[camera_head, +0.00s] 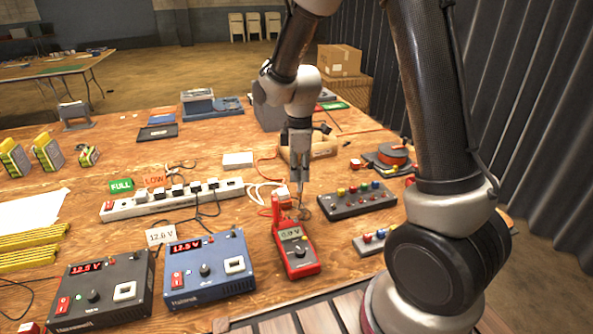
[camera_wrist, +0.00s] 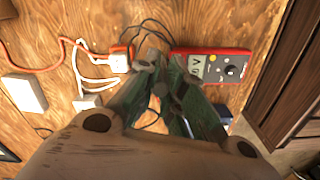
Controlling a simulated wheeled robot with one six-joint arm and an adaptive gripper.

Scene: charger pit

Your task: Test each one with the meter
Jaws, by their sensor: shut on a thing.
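The red meter (camera_head: 296,246) lies on the bench with its screen reading about 0.0 V; it also shows in the wrist view (camera_wrist: 212,67). My gripper (camera_head: 299,188) points down just behind the meter's top end. In the wrist view my gripper (camera_wrist: 158,82) has its fingers closed together on something small, which they mostly hide. A dark lead loops beside the fingertips.
A white power strip (camera_head: 172,201) with several plugs lies mid-bench. A black supply (camera_head: 103,290) and a blue supply (camera_head: 209,268) stand in front, with a 12.6 V card (camera_head: 161,236). A black button box (camera_head: 356,200) is right of my gripper. Loose cables surround the meter.

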